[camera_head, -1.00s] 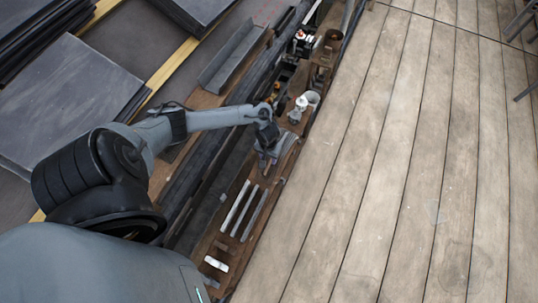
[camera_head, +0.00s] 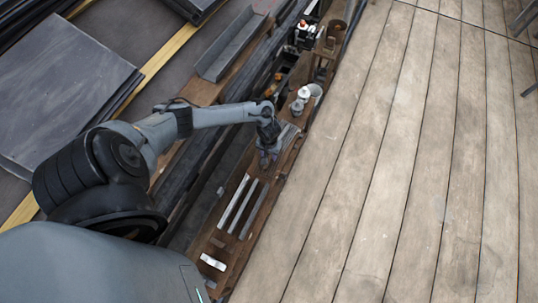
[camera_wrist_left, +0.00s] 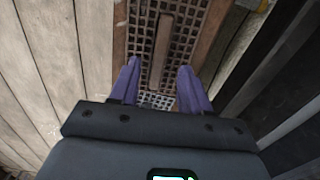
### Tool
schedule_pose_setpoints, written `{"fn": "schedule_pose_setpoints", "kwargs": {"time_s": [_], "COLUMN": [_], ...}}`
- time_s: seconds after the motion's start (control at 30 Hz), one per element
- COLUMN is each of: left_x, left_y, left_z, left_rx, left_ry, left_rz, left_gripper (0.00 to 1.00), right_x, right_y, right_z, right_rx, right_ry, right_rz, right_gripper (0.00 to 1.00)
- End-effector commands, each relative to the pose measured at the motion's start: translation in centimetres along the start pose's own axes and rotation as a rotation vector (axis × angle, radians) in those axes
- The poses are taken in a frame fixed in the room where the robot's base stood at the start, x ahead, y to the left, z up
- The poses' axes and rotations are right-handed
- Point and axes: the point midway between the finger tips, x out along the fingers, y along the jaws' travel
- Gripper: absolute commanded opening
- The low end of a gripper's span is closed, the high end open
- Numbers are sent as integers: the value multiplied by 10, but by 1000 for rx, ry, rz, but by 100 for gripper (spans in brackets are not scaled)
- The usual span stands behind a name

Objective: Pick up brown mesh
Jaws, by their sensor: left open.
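A brown mesh (camera_wrist_left: 190,35), a lattice with square holes, lies below my left gripper in the left wrist view. A narrow brown strip (camera_wrist_left: 163,50) lies lengthwise over it. My left gripper (camera_wrist_left: 158,66) is open, its two purple fingers apart on either side of the mesh's near part, with nothing held between them. In the head view my left gripper (camera_head: 267,160) hangs over the long brown bench, just beyond the metal bars. The mesh is not clear there, partly hidden by the gripper. My right gripper is not in view.
Several metal bars (camera_head: 238,204) and a white piece (camera_head: 213,262) lie on the near part of the bench. A white-topped bottle (camera_head: 302,95) stands beyond the gripper. Dark slabs (camera_head: 60,85) lie at left.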

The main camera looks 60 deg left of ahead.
Motion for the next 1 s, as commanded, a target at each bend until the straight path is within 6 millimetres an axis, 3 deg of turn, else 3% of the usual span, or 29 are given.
{"fn": "schedule_pose_setpoints", "kwargs": {"time_s": [0.03,0.2,0.5,0.8,1.0], "left_x": [12,28,28,28,28], "left_y": [1,1,1,1,1], "left_z": [-1,-1,-1,-1,-1], "left_rx": [0,-1,0,0,0], "left_ry": [1,1,1,0,0], "left_rz": [1,0,1,1,1], "left_gripper": [47,47,47,1,0], "right_x": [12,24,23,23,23], "right_y": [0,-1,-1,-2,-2], "right_z": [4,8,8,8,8], "right_rx": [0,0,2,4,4], "right_ry": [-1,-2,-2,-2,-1], "right_rz": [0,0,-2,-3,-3], "right_gripper": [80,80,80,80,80]}}
